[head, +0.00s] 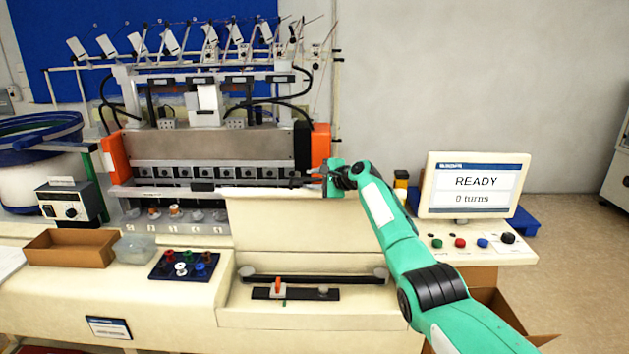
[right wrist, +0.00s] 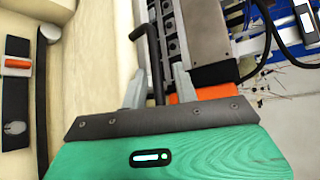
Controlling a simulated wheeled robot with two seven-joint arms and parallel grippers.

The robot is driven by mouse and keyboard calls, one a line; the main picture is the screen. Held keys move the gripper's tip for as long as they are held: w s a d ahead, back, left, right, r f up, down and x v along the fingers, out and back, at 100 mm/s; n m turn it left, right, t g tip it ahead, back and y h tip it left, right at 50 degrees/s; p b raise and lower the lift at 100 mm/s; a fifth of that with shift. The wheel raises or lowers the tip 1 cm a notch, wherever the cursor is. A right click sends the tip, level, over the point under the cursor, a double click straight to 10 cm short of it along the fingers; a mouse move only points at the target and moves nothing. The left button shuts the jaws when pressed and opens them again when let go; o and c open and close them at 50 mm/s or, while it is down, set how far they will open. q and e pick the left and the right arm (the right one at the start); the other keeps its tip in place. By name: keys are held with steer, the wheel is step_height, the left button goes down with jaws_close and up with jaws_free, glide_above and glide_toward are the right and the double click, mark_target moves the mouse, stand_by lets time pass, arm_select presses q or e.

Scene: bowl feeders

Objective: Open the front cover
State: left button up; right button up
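The winding machine stands at the centre-left of the head view. A cream panel (head: 285,232) covers its front right part; I cannot tell clearly where the front cover's edges are. A thin dark bar (head: 262,183) runs across the machine below the row of winding stations. In the right wrist view a black bent bar (right wrist: 155,62) lies between my fingers. My right gripper (head: 326,179) is at the machine's right end, beside the orange end block (head: 320,143). Its fingers (right wrist: 159,86) are apart on either side of the black bar, with gaps visible. My left gripper is out of view.
A monitor reading READY (head: 472,186) stands on the right, with coloured buttons (head: 460,243) below it. A black rail (head: 313,280) runs along the front ledge.

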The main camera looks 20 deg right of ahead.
steer(key=shift+s+d+f, duration=0.1)
steer(key=shift+s+f, duration=0.1)
steer(key=shift+f, duration=0.05)
steer(key=shift+s+d+r, duration=0.2)
steer(key=shift+s+d, duration=0.05)
steer(key=shift+s, duration=0.2)
steer(key=b+v, duration=0.4)
steer(key=v, duration=0.8)
steer(key=shift+s+r, duration=0.15)
steer(key=shift+r, duration=0.15)
steer(key=shift+f, duration=0.1)
